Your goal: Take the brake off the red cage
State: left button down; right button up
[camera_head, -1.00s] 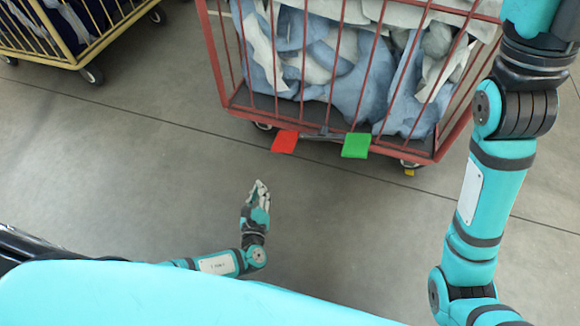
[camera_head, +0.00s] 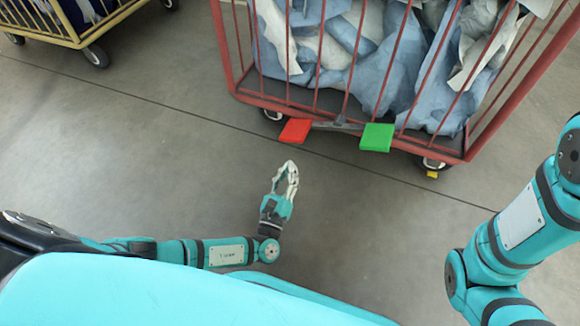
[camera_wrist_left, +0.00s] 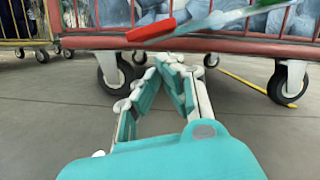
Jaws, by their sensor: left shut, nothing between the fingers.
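The red cage (camera_head: 250,98) stands at the top of the head view, filled with blue and white cloth bags. A red pedal (camera_head: 295,131) and a green pedal (camera_head: 377,137) stick out from a bar at its lower front edge. In the left wrist view the red pedal (camera_wrist_left: 152,30) and the green pedal (camera_wrist_left: 222,18) show above the fingers. My left gripper (camera_head: 290,165) is shut and empty, low over the floor, just short of the red pedal and apart from it. In the left wrist view its fingertips (camera_wrist_left: 168,62) meet. My right gripper is out of view.
A yellow cage (camera_head: 75,40) on casters stands at the top left. The red cage's casters show in the wrist view, one at left (camera_wrist_left: 115,70) and one at right (camera_wrist_left: 288,82). The floor (camera_head: 150,130) between me and the cages is clear.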

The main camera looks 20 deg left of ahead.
pick_arm(q)
jog(key=b+x, duration=0.3)
jog(key=x, duration=0.4)
jog(key=shift+w, duration=0.4)
